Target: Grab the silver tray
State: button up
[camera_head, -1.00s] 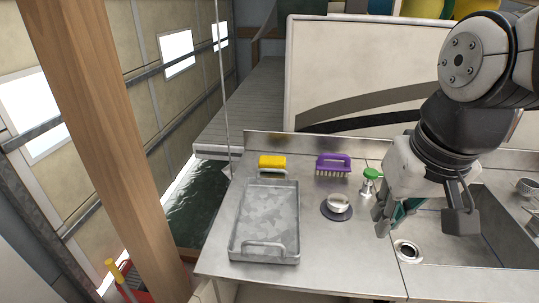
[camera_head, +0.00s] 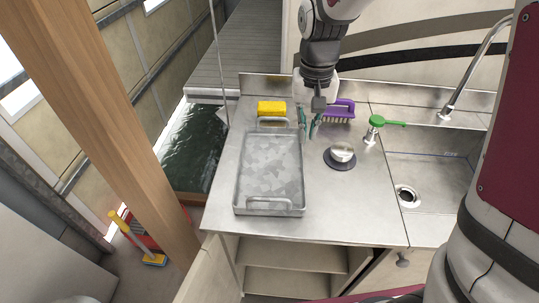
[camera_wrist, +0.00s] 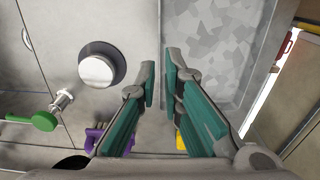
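The silver tray (camera_head: 270,170) is a rectangular grey metal tray with a raised rim and a looped handle at its far and near ends. It lies flat on the left part of the steel counter. My gripper (camera_head: 309,136) points down near the tray's far right side. Its green-padded fingers are apart with nothing between them. In the wrist view, the tray (camera_wrist: 212,40) fills the upper right, and my gripper (camera_wrist: 160,75) has its right finger overlapping the tray's long edge and its left finger over bare counter. I cannot tell the height above the rim.
A yellow sponge (camera_head: 271,108) sits behind the tray and a purple brush (camera_head: 339,111) lies right of my gripper. A round metal cup (camera_head: 342,152) on a dark disc stands right of the tray. A green-topped item (camera_head: 376,123) is near the sink (camera_head: 430,178).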

aim_at(303, 163)
notch_tip(303, 163, down, 12)
jog(key=shift+w+f, duration=0.1)
grip_shut()
dwell(0.4)
jog(key=shift+r, duration=0.2)
jog(key=shift+r, duration=0.55)
notch_tip(303, 163, up, 2)
jog(key=shift+w+r, duration=0.1)
jog(key=shift+r, duration=0.05)
jog(key=s, duration=0.4)
jog(key=s+d+r, duration=0.1)
jog(key=s, duration=0.4)
jog(key=s+d, duration=0.1)
jog(key=s, duration=0.4)
jog(key=shift+r+p, duration=0.15)
jog(key=shift+p, duration=0.15)
jog(key=shift+s+d+p, duration=0.2)
jog(key=shift+s+p, duration=0.8)
